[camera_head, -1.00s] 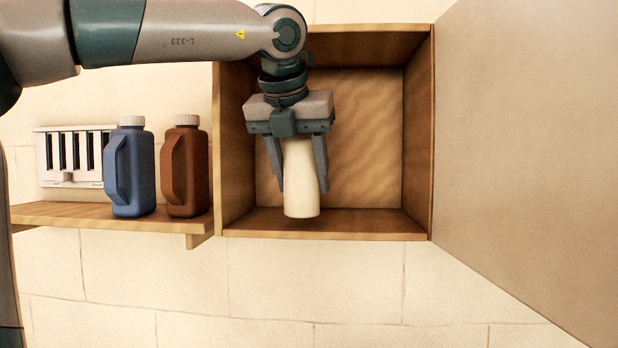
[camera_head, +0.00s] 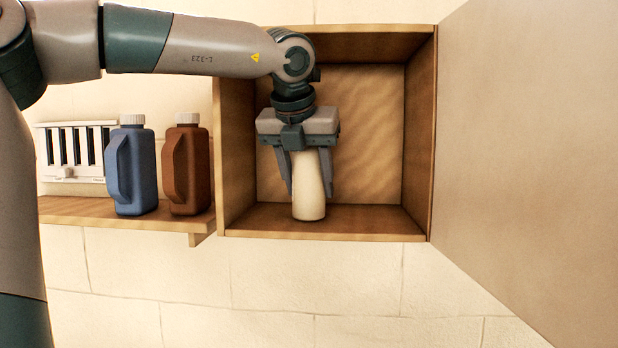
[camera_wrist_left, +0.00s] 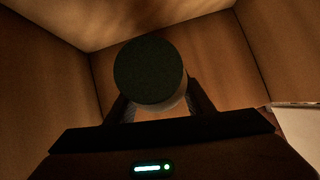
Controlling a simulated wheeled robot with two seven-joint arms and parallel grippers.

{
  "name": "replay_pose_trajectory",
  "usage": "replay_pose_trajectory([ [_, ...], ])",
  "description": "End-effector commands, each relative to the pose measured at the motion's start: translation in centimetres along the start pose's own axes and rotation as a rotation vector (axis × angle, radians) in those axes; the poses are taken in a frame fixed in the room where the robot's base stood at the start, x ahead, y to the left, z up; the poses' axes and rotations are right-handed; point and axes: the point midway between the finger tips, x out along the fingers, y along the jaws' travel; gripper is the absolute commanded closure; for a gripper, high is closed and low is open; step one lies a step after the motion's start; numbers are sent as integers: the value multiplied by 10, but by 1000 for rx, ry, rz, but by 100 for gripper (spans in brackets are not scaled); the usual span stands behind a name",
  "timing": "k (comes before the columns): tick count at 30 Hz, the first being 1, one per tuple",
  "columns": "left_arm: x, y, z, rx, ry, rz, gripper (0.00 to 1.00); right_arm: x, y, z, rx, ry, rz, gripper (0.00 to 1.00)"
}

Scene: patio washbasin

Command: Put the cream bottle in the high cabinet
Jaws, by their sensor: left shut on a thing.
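The cream bottle (camera_head: 310,188) is upright inside the open high cabinet (camera_head: 420,125), left of its middle. My left gripper (camera_head: 308,186) reaches down from above with its fingers on both sides of the bottle and is shut on it. The bottle's base is at or just above the cabinet floor; I cannot tell if it touches. In the left wrist view the bottle's dark round top (camera_wrist_left: 148,70) shows between the fingers, with cabinet walls around it. My right gripper is not in view.
The cabinet door (camera_head: 530,150) stands open on the right. A blue jug (camera_head: 135,170) and a brown jug (camera_head: 188,170) stand on a wooden shelf (camera_head: 90,212) left of the cabinet. The cabinet floor to the bottle's right is free.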

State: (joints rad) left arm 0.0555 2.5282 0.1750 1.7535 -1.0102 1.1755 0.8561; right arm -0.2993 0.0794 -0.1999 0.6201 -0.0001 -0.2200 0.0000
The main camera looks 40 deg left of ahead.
Motion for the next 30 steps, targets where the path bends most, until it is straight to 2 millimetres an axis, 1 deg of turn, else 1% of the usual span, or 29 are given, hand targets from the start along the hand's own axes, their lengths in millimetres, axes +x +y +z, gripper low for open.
replay_pose_trajectory([
  [7,2,0,-1,0,-3,0,88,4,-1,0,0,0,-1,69],
  [8,2,0,-2,0,0,0,50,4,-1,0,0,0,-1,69],
  [9,1,0,-1,0,0,0,40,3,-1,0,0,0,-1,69],
  [10,1,0,-1,0,0,0,34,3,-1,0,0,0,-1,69],
  [20,1,0,-1,0,0,0,34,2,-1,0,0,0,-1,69],
  [24,-2,0,1,1,0,0,34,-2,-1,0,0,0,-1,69],
  [25,-2,0,0,0,-2,0,34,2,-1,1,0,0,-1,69],
  [30,-20,0,0,-1,-6,0,34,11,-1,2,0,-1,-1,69],
])
